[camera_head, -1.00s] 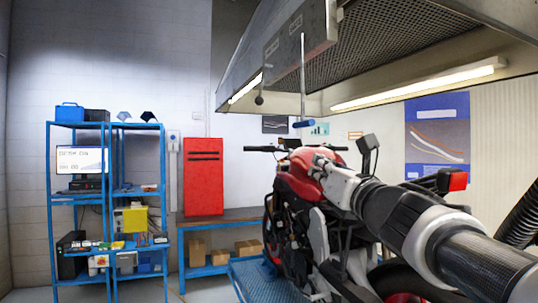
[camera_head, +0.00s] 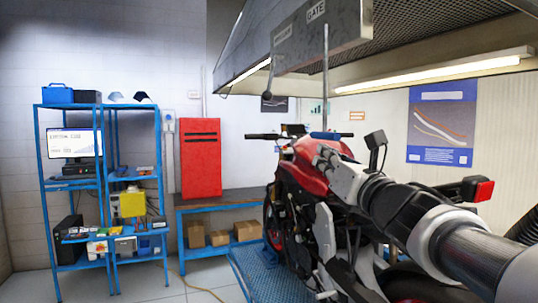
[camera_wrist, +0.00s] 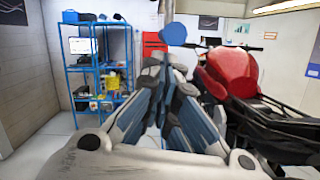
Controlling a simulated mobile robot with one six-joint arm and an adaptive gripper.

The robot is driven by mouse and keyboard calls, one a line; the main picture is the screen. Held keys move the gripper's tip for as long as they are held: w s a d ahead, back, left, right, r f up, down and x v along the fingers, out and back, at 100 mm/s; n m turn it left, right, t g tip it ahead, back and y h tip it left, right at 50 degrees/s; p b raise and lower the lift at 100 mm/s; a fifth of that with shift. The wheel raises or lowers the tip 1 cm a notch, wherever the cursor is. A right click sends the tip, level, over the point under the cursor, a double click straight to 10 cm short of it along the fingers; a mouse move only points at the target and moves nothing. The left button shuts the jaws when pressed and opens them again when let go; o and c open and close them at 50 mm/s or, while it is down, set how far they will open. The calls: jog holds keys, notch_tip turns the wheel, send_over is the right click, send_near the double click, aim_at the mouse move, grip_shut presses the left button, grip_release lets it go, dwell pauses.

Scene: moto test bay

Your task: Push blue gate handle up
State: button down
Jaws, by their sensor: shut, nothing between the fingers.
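The blue gate handle (camera_head: 325,135) is a short blue bar at the lower end of a thin grey vertical rod (camera_head: 326,80) that hangs from the overhead hood. In the head view my gripper (camera_head: 322,155) is just below the handle, in front of the red motorcycle tank. In the wrist view the handle (camera_wrist: 173,34) shows as a round blue end just above and beyond the fingertips. My gripper (camera_wrist: 167,62) is shut and empty there. A small gap seems to separate tips and handle; contact cannot be told for sure.
The red motorcycle (camera_head: 302,165) stands close beside and below my arm, with handlebar and mirror (camera_head: 375,140) sticking up. The grey hood (camera_head: 320,40), marked GATE, hangs above. A blue shelf (camera_head: 102,190) and red cabinet (camera_head: 200,158) stand at the left back.

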aim_at(324, 132)
jog(key=r+p, duration=0.1)
jog(key=r, duration=0.2)
jog(key=r+p, duration=0.2)
jog(key=r, duration=0.1)
jog(key=r+p, duration=0.2)
jog(key=r, duration=0.2)
jog(key=shift+s, duration=0.25)
jog(key=f+b, duration=0.4)
jog(key=b, duration=0.1)
jog(key=shift+a+f, duration=0.3)
jog(key=b+v, duration=0.2)
jog(key=v, duration=0.8)
jog(key=shift+r, duration=0.2)
